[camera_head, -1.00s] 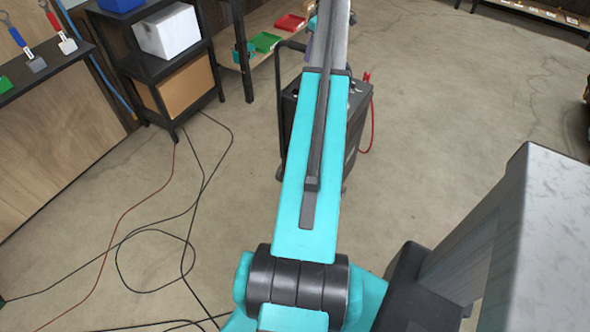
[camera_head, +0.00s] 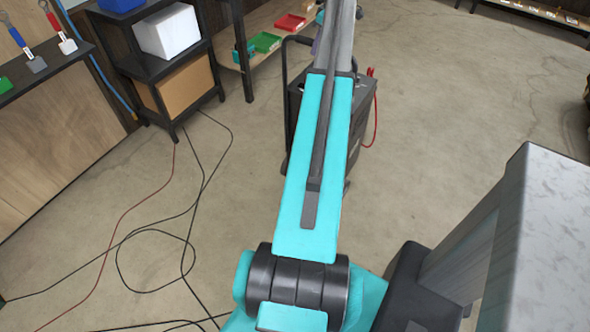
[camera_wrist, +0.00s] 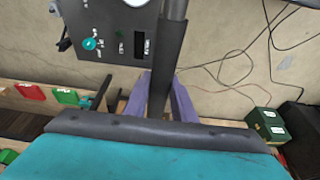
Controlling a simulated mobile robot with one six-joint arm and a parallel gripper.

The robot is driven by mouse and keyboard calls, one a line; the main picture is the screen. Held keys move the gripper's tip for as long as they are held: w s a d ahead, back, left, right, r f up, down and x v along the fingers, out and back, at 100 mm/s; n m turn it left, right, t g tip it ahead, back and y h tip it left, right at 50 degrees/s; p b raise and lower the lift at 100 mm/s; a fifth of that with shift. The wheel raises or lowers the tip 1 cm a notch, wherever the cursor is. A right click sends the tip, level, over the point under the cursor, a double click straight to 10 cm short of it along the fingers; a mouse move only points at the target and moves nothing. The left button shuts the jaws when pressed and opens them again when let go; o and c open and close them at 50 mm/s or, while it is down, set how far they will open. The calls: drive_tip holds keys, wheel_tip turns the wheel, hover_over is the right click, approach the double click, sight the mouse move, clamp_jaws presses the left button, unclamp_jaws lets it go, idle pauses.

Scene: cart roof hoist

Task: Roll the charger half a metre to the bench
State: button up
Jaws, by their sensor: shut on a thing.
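The charger (camera_head: 359,115) is a dark grey cabinet on the floor, partly hidden behind my arm in the head view. A red cable hangs on its right side and its black tube handle frame (camera_head: 286,95) shows on the left. In the wrist view the charger's panel (camera_wrist: 110,35) shows a teal knob, a gauge and small labels. My gripper (camera_wrist: 160,92) has its purple fingers on both sides of the dark handle grip (camera_wrist: 170,55) and is shut on it. A wooden-topped bench (camera_head: 228,50) stands behind the charger, to its left.
A red tray (camera_head: 290,23) and a green tray (camera_head: 265,42) lie on the bench. A black shelf rack (camera_head: 160,65) stands left of it. Loose cables (camera_head: 190,240) lie on the floor at left. A grey block-like surface (camera_head: 550,240) is close at right. The floor right of the charger is clear.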

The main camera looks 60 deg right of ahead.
drive_tip(key=shift+d, duration=1.25)
drive_tip(key=shift+d, duration=1.3)
drive_tip(key=o, duration=2.2)
drive_tip(key=shift+a, duration=0.1)
drive_tip(key=shift+r, duration=0.1)
drive_tip(key=shift+r+p, duration=2.15)
drive_tip(key=shift+r, duration=2.25)
